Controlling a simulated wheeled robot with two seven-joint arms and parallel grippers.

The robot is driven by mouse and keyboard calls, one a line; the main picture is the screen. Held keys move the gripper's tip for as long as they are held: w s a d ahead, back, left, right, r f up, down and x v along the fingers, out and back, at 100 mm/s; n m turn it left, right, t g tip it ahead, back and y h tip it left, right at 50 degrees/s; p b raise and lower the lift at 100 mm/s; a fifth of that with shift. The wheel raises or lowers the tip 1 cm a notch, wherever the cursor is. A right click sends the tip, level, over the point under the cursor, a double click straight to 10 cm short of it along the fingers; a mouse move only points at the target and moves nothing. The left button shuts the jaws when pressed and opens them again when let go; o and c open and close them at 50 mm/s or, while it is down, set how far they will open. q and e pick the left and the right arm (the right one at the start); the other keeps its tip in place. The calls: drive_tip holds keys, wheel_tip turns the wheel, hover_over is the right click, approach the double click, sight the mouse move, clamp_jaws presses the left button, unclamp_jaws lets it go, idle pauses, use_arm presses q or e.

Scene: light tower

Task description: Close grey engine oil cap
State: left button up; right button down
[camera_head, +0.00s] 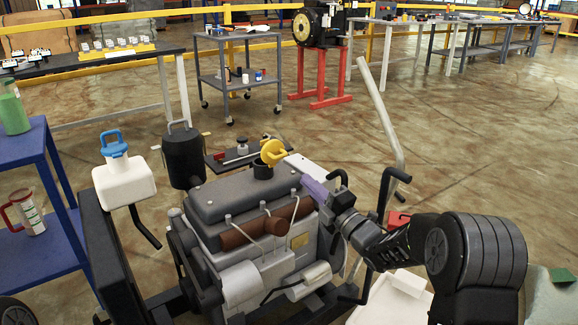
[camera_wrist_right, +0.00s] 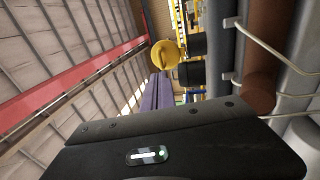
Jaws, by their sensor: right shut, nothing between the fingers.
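The grey engine (camera_head: 235,195) stands in the middle of the head view. Its yellow oil cap (camera_head: 273,152) is raised and tilted above the black filler neck (camera_head: 262,170), so the cap is open. In the right wrist view the yellow cap (camera_wrist_right: 166,54) shows beside black cylindrical parts (camera_wrist_right: 191,74). My right gripper (camera_head: 308,186) has purple fingers, which also show in the wrist view (camera_wrist_right: 156,92). It is shut and empty, to the right of the cap and lower in the head view, apart from it. My left gripper is not in view.
A white tank with a blue cap (camera_head: 124,183) stands left of the engine. A black canister (camera_head: 183,154) and a dark tray (camera_head: 232,160) lie behind it. A bent grey pipe (camera_head: 381,115) rises at right. A blue cart (camera_head: 50,215) is at far left.

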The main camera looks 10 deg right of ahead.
drive_tip(key=b+x, duration=0.1)
drive_tip(key=x, duration=0.8)
